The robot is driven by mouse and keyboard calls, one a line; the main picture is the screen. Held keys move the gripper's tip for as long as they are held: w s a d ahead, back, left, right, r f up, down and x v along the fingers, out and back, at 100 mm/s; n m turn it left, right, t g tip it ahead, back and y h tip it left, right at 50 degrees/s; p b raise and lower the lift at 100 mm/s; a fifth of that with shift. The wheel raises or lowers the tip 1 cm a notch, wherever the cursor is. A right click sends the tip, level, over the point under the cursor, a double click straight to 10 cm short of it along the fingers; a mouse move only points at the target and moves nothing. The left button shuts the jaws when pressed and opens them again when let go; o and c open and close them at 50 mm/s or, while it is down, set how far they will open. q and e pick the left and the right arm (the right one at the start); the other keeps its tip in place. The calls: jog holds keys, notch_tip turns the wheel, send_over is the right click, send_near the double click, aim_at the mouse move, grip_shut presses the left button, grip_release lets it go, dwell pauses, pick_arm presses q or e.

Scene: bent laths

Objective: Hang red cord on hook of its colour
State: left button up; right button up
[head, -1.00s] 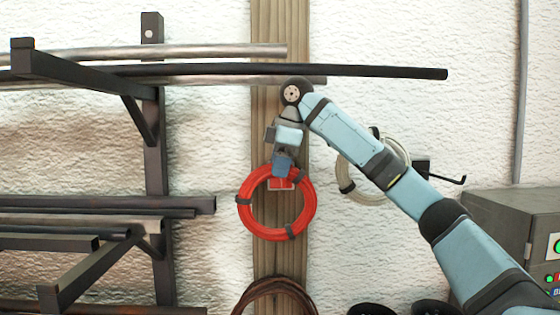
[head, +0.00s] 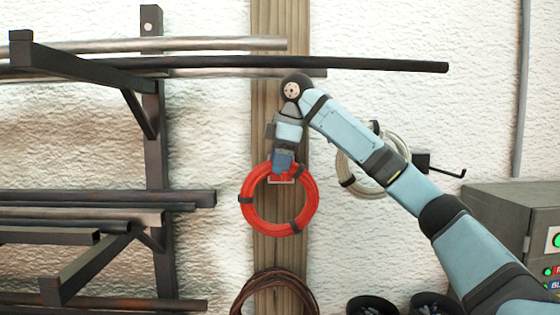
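The red cord (head: 312,212) is a round coil with dark ties, upright in front of the wooden post. My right gripper (head: 283,168) points down at the coil's top and overlaps it; its fingertips are too small and covered to show whether they are open or shut on the cord. A small red plate with a pale lower edge (head: 281,181) shows inside the top of the coil, behind it. The hook itself is hidden behind the gripper and coil, so I cannot tell whether the cord rests on it. My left gripper is out of view.
A pale coil (head: 347,165) hangs right of the post, beside a dark hook (head: 448,173). A brown coil (head: 240,296) is below on the post (head: 279,24). Racks with bars (head: 400,65) fill the left; a long dark bar crosses above my gripper. A grey cabinet (head: 497,222) stands right.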

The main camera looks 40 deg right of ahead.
jog(key=shift+o, duration=0.2)
jog(key=shift+w+f, duration=0.15)
jog(key=shift+f, duration=0.05)
jog(key=shift+a, duration=0.1)
jog(key=shift+r, duration=0.4)
jog(key=v, duration=1.3)
jog(key=shift+r, duration=0.2)
jog(key=shift+d, duration=0.2)
